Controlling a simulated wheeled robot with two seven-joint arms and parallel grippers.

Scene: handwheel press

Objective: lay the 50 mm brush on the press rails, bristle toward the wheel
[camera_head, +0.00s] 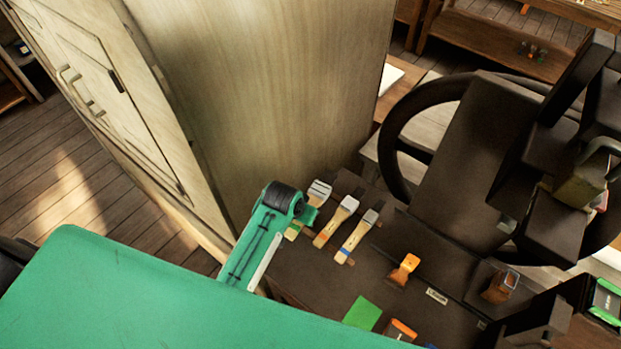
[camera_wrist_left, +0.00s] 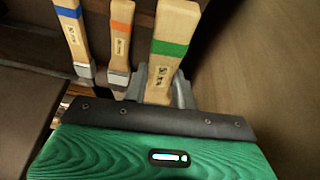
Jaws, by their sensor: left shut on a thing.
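My left gripper (camera_head: 306,212) is shut on the green-banded brush (camera_head: 320,188), the widest of three brushes in a row. In the left wrist view its wooden handle with the green band (camera_wrist_left: 170,48) stands up between the grey fingers. The brush still lies in line with the orange-banded brush (camera_head: 337,221) and the blue-banded brush (camera_head: 357,237). The large dark handwheel (camera_head: 393,127) stands to the right behind the brushes. I cannot make out the press rails for certain. My right gripper does not show.
A tall wooden cabinet (camera_head: 255,80) stands close behind my left gripper. An orange tool (camera_head: 404,269) and a green square (camera_head: 362,313) lie on the dark bench to the right. The dark press body (camera_head: 470,160) blocks the right side.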

